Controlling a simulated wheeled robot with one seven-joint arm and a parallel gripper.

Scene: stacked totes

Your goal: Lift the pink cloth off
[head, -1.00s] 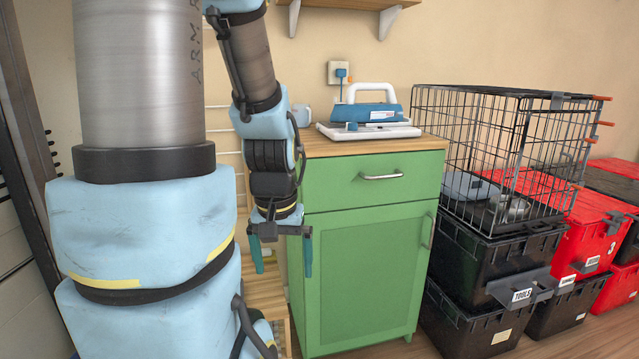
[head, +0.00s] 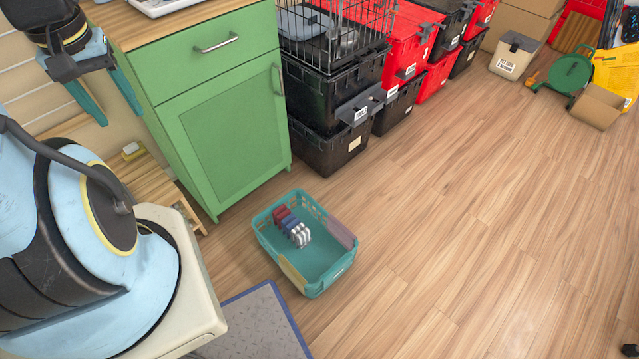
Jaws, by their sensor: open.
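A teal basket (head: 263,236) stands on the floor in front of the green cabinet. A dusky pink cloth (head: 341,232) hangs over its right rim. A cream cloth (head: 293,273) hangs over the near left rim. Several red, blue and white items (head: 291,226) sit in a row inside the basket. My gripper (head: 120,118) is at the upper left, left of the cabinet, with its two teal fingers apart and nothing between them. It is well away from the basket and the pink cloth.
The green cabinet (head: 222,130) stands between my gripper and the stacked black totes (head: 333,108). A low slatted wooden piece (head: 150,178) is beside the cabinet. A grey mat (head: 256,322) lies in front of the basket.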

